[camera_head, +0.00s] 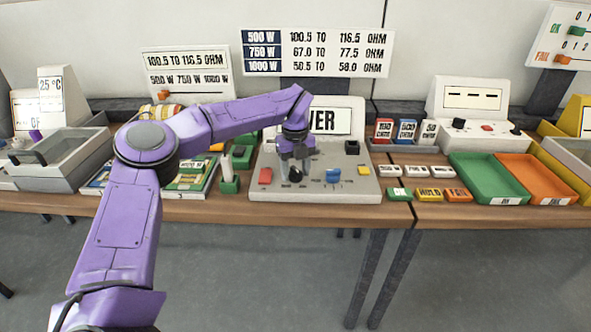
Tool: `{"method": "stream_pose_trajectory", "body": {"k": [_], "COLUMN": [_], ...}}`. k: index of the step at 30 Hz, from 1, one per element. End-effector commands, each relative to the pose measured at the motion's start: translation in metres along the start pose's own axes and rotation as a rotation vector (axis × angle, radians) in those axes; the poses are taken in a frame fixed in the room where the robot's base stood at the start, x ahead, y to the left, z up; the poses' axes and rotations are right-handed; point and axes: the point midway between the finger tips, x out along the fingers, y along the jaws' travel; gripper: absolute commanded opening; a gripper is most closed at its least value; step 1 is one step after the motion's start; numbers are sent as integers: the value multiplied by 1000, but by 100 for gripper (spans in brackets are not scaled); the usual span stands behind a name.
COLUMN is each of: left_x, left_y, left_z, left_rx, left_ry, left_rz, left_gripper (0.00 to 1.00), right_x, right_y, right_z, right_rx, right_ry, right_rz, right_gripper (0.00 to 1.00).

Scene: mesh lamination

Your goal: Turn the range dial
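A sloped grey-white panel (345,188) stands on the bench at the middle, with a partly hidden sign ending in "VER" behind it. A black dial (296,172) sits on its face at the lower left of the middle, and a blue knob (333,176) sits to its right. My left gripper (296,167) points down over the panel. Its two fingers are apart, one on each side of the black dial; contact cannot be made out. The dial markings are too small to read. My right gripper does not show.
The panel also carries a red button (265,176) and a black block (352,147). A green stand (229,185) is close on the left. A white meter (466,130), a green tray (487,177) and an orange tray (538,178) are at right.

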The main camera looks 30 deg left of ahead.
Motion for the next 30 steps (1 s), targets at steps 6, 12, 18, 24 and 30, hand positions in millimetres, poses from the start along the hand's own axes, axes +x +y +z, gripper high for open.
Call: {"method": "stream_pose_trajectory", "body": {"k": [6, 12, 18, 24, 30], "left_x": [0, -9, -55, -95, -106], "left_y": [0, 0, -1, 0, 0], "left_z": [0, 0, 0, 0, 0], "left_rx": [1, 1, 1, 0, 1], "left_ry": [0, -1, -4, -2, 1], "left_rz": [0, -1, -4, -1, 0], "left_gripper": [69, 69, 69, 69, 69], "right_x": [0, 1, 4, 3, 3], "right_y": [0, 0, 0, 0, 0], "right_z": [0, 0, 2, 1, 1], "right_rx": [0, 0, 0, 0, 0], "right_ry": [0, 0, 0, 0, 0], "right_rz": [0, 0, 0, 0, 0], "right_gripper": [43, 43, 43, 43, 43]}}
